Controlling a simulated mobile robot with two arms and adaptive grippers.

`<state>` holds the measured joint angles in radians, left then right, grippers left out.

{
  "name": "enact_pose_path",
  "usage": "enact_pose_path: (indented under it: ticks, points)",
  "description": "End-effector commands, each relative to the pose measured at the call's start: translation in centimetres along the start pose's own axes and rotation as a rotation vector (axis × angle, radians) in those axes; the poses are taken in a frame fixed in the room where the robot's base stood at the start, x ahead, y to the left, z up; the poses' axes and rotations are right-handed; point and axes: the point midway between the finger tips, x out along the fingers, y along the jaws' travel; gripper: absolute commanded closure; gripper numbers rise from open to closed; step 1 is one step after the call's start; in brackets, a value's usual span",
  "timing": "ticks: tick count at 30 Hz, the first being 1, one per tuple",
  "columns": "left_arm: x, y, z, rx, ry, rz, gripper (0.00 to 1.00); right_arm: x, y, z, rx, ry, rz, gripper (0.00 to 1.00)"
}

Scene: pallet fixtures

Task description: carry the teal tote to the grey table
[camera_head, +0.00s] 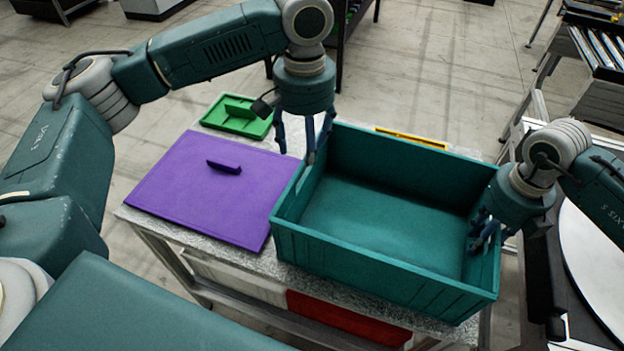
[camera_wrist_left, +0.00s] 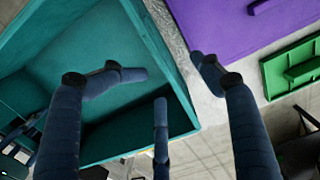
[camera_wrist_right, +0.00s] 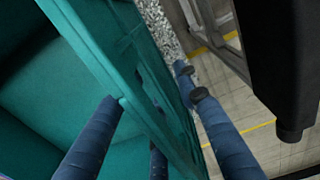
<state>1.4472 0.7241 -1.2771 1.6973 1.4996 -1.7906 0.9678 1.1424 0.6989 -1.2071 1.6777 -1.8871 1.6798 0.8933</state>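The teal tote (camera_head: 390,262) is an open, empty bin standing on a speckled grey tabletop (camera_head: 300,276). My left gripper (camera_head: 299,150) is at the tote's left wall near the back corner. The left wrist view shows its fingers (camera_wrist_left: 172,68) apart, one over the inside of the tote and one outside, with the rim between them. My right gripper (camera_head: 487,236) is at the tote's right wall. In the right wrist view its fingers (camera_wrist_right: 152,88) are also spread on either side of that wall. Contact with the walls is unclear.
A purple lid-like panel (camera_head: 190,190) and a green tray (camera_head: 236,116) lie left of the tote. A yellow strip (camera_head: 411,138) is behind it. Red (camera_head: 345,318) and white panels are under the tabletop. A roller conveyor (camera_head: 596,50) stands at the back right. Open floor shows behind.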

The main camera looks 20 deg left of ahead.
Motion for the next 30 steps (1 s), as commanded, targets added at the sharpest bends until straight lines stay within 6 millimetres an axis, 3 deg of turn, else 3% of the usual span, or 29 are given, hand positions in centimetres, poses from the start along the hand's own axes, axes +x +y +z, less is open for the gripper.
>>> enact_pose_path:
  ticks: [7, 21, 30]
  points:
    - [-0.8, 0.0, 0.0, 0.0, 0.001, 0.001, 0.34, -1.7, 0.1, 0.1, -0.001, -0.003, 0.003, 0.7]
    - [-0.8, 0.1, 0.0, 0.001, 0.0, 0.001, 0.34, -10.7, 0.0, 0.1, 0.0, -0.002, 0.001, 0.7]
    - [-0.8, 0.1, 0.0, 0.001, 0.0, 0.001, 0.34, -12.0, 0.0, 0.0, 0.0, 0.0, 0.0, 0.7]
